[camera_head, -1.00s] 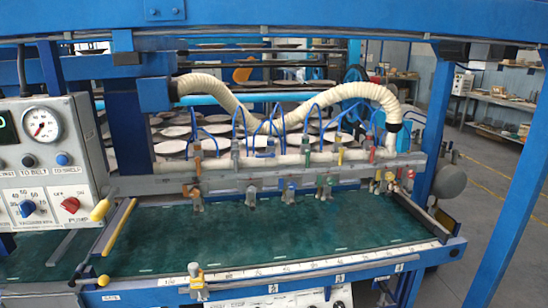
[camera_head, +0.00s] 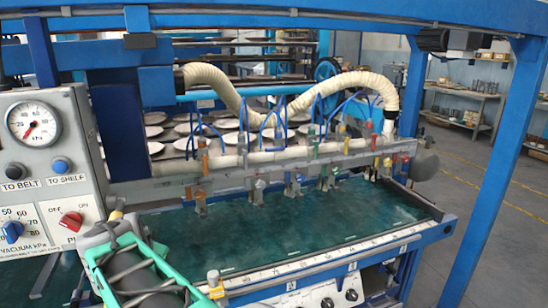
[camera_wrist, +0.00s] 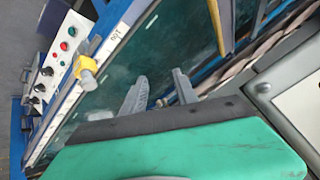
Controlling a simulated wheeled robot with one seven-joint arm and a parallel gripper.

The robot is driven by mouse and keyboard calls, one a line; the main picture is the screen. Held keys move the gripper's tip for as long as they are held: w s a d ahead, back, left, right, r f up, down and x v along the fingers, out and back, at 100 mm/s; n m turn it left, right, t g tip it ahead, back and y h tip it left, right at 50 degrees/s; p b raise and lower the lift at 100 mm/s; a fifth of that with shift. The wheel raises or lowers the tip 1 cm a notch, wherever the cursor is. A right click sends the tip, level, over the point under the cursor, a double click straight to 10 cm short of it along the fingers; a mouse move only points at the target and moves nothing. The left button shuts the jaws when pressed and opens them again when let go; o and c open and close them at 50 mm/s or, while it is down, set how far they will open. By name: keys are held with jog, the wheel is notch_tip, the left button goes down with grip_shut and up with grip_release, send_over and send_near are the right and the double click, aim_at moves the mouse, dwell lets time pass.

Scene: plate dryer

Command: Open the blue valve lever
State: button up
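The valve rail (camera_head: 230,181) runs across the machine above the green belt. Valves with coloured levers sit along it. A small blue piece, which looks like the blue valve lever (camera_head: 290,180), is near the middle of the rail, left of a green one. It is too small to tell how its handle is turned. My gripper shows in the wrist view (camera_wrist: 159,76) with two grey fingers apart and nothing between them, over the green belt. In the head view my arm is at the lower left, well apart from the blue lever. The rail's levers are not clear in the wrist view.
The control panel (camera_head: 45,165) with gauge and knobs stands at the left, close to my arm. A blue frame post (camera_head: 490,175) rises at the right. A cream hose (camera_head: 345,82) arches above the rail. The green belt (camera_head: 285,232) is clear below it.

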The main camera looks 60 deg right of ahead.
jog(key=d+r+m+h, duration=0.3)
jog(key=d+r+m, duration=0.15)
jog(key=d, duration=0.65)
jog(key=m+g+h, duration=0.6)
jog(key=m+h, duration=0.1)
jog(key=m, duration=0.8)
send_near(271, 150)
jog(key=d, duration=0.4)
jog(key=d+p, duration=0.1)
jog(key=d, duration=0.1)
jog(key=d+f+p, duration=0.1)
jog(key=d, duration=0.2)
jog(key=shift+s+f, duration=0.1)
jog(key=shift+f, duration=0.05)
jog(key=shift+d+f+n, duration=0.1)
jog(key=shift+d+n, duration=0.1)
jog(key=shift+n, duration=0.05)
jog(key=shift+a, duration=0.1)
jog(key=shift+c, duration=0.4)
grip_shut()
